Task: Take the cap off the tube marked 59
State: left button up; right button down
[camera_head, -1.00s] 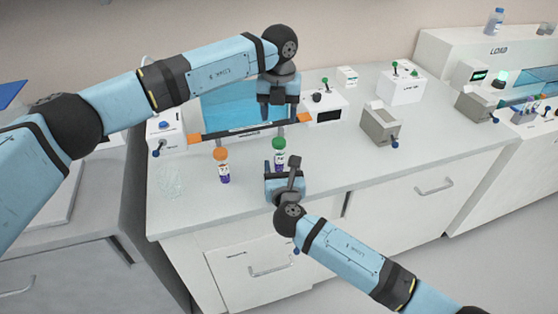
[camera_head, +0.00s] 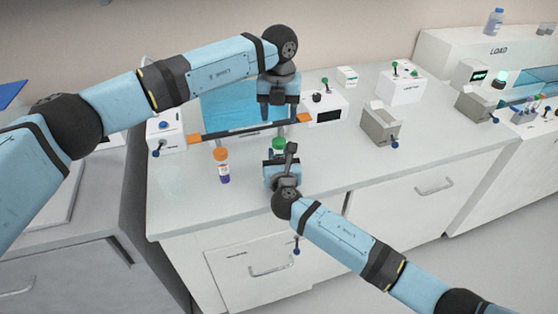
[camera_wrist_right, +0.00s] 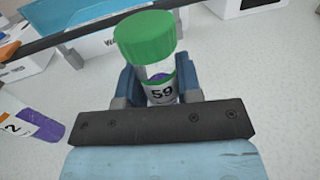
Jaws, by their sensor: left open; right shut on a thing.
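The tube marked 59 (camera_wrist_right: 161,91) stands upright in the right wrist view, with its green cap (camera_wrist_right: 146,38) on. Its clear body has a white label and purple contents. My right gripper (camera_wrist_right: 160,92) is shut around the tube's body below the cap. In the head view the green cap (camera_head: 279,143) shows just beyond my right gripper (camera_head: 279,157), which hides most of the tube. My left gripper (camera_head: 279,112) is open, pointing down, above and behind the green cap and apart from it.
An orange-capped tube (camera_head: 223,168) stands to the left on the bench; its label shows in the right wrist view (camera_wrist_right: 18,124). A blue-windowed device (camera_head: 240,106) stands behind. A grey box (camera_head: 381,124) is at right. The bench front is clear.

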aim_at(279, 141)
pick_arm(q)
jog(key=m, duration=0.6)
jog(key=shift+m, duration=0.4)
jog(key=m, duration=0.8)
jog(key=shift+m, duration=0.3)
jog(key=m, duration=1.5)
jog(key=shift+f+m, duration=0.45)
jog(key=shift+m, duration=0.05)
jog(key=shift+f, duration=3.6)
